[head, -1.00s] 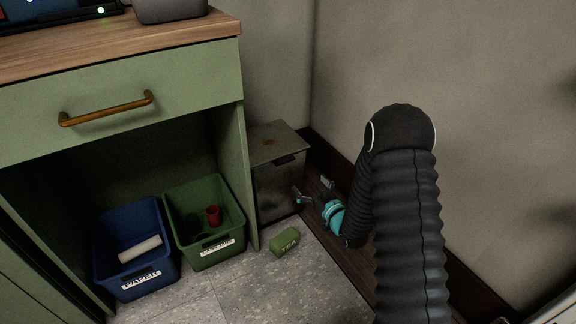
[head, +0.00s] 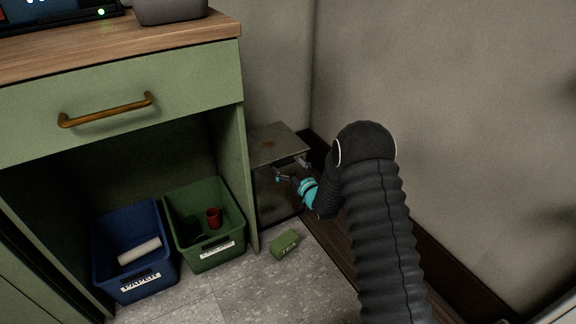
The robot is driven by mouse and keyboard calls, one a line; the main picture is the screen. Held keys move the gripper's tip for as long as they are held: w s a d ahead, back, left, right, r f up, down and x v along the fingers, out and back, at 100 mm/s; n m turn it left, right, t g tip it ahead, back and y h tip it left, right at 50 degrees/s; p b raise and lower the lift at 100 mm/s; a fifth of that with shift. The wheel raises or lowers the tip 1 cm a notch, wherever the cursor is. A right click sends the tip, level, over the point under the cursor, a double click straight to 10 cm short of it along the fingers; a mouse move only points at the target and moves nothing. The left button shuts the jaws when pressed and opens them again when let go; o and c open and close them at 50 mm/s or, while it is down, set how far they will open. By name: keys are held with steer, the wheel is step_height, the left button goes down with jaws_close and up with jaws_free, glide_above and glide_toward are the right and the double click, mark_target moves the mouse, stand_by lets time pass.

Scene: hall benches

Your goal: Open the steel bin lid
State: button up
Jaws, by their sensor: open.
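The steel bin (head: 272,198) is a grey box standing on the floor in the corner, right of the green cabinet. Its flat lid (head: 270,146) lies closed on top, with a small brownish spot on it. My gripper (head: 291,168) is open and empty at the front edge of the lid, near its right side. The dark tab seen earlier on that edge is now hidden behind or between the fingers. I cannot tell whether a finger touches the lid.
A blue paper crate (head: 106,271) and a green crate (head: 188,240) with a red cup (head: 213,217) stand under the cabinet. A green tea box (head: 285,244) lies on the floor in front of the bin. The wall is close behind and to the right.

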steer(key=shift+w+a, duration=0.2)
steer(key=shift+w, duration=0.15)
